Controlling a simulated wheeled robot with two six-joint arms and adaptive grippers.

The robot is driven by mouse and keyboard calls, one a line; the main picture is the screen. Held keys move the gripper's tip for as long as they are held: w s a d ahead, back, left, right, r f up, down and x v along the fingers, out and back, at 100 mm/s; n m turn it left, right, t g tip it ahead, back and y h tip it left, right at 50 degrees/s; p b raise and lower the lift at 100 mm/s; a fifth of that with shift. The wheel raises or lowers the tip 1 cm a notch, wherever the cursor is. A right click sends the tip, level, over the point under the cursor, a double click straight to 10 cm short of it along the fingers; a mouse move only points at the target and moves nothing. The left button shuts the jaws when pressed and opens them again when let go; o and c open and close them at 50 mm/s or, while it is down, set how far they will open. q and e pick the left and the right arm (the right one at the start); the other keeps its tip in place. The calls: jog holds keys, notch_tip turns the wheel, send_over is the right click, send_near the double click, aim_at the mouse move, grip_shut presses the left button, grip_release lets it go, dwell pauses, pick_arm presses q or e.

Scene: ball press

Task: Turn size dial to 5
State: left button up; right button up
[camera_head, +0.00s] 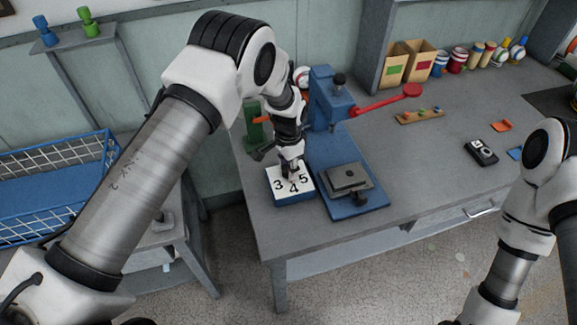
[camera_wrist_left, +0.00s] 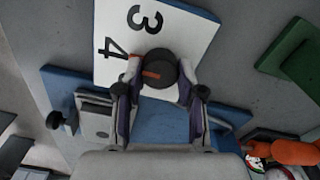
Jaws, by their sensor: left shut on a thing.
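The size dial is a dark round knob (camera_wrist_left: 158,68) with an orange mark, on a white numbered plate (camera_wrist_left: 120,20). In the head view, the plate (camera_head: 279,194) sits on a blue base at the table's front left, showing 3, 4 and 5. My left gripper (camera_head: 291,172) reaches down onto it and hides the knob there. In the left wrist view, its fingers (camera_wrist_left: 160,83) are shut on the knob, one each side. The orange mark lies toward the left of the knob, below the direction of the 4. The 5 is hidden in that view.
The blue press (camera_head: 322,100) with a red lever (camera_head: 388,103) stands just right of and behind the dial. Its metal plate (camera_head: 347,180) is close beside it. A black device (camera_head: 481,152) lies farther right. My right arm is at the right edge, its gripper out of frame.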

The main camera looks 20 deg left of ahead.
pick_arm(q)
jog(key=shift+f+n, duration=0.1)
jog(key=shift+n, duration=0.2)
jog(key=shift+n+b, duration=0.45)
jog(key=shift+n, duration=0.05)
jog(key=n+b, duration=0.1)
jog(key=n, duration=0.2)
jog(key=n+b, duration=0.1)
jog(key=n, duration=0.2)
jog(key=shift+n, duration=0.4)
jog(key=shift+n+b, duration=0.55)
jog(key=shift+n, duration=1.15)
jog(key=o, duration=1.1)
jog(key=shift+o, duration=0.2)
